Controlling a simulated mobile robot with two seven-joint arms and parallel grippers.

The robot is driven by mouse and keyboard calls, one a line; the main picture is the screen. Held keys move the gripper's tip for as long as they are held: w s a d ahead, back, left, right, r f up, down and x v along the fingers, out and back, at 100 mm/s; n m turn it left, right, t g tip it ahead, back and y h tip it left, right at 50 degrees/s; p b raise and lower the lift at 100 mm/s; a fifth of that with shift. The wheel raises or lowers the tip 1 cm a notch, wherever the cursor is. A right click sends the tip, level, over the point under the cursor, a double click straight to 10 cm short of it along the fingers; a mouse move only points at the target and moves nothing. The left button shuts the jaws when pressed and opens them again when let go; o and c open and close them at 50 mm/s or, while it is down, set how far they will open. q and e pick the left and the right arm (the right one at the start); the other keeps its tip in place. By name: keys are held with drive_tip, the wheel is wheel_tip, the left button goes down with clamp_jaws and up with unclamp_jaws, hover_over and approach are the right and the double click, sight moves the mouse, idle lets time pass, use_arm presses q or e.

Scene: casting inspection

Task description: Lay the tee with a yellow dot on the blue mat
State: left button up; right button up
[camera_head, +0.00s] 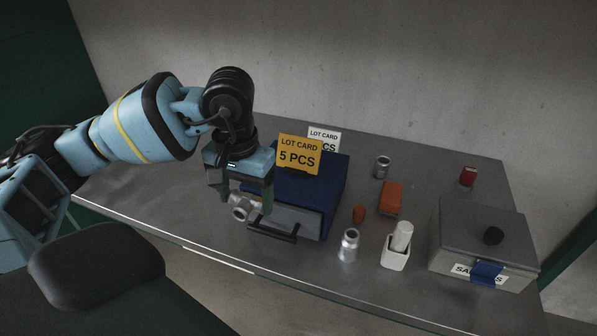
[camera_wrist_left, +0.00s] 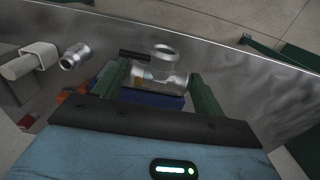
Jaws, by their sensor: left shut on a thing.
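My left gripper (camera_head: 246,201) is shut on a silvery metal tee (camera_head: 240,209), held in front of the left side of the blue drawer box. In the left wrist view, the tee (camera_wrist_left: 165,55) lies between the two green fingers, one branch pointing away. I see no separate blue mat; the blue surface in view is the top of the drawer box (camera_head: 328,185). My right gripper is out of view.
The drawer box has a black handle (camera_head: 273,232) and yellow lot card (camera_head: 299,154). To its right are a metal fitting (camera_head: 348,245), a white holder (camera_head: 395,254), an orange block (camera_head: 391,198) and a grey lidded box (camera_head: 484,238). The table's left part is clear.

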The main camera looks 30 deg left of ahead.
use_arm(q)
drive_tip(key=w, duration=0.4)
drive_tip(key=w+d, duration=0.1)
drive_tip(key=w, duration=0.4)
drive_tip(key=w+f+p, duration=0.1)
drive_tip(key=w, duration=0.4)
drive_tip(key=shift+w+d+f, duration=0.1)
drive_tip(key=shift+d, duration=0.3)
drive_tip(key=shift+w, duration=0.4)
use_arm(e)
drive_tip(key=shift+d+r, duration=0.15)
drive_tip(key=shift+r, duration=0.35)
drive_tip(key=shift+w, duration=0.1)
use_arm(q)
drive_tip(key=shift+w, duration=0.15)
wheel_tip(320, 180, down, 4)
drive_tip(key=shift+w+r+p, duration=0.15)
drive_tip(key=shift+r+p, duration=0.1)
drive_tip(key=shift+p, duration=0.1)
drive_tip(key=shift+f, duration=0.1)
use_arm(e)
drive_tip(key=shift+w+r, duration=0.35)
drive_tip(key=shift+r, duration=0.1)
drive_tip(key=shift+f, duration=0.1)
use_arm(q)
drive_tip(key=shift+f, duration=0.15)
drive_tip(key=o, duration=1.2)
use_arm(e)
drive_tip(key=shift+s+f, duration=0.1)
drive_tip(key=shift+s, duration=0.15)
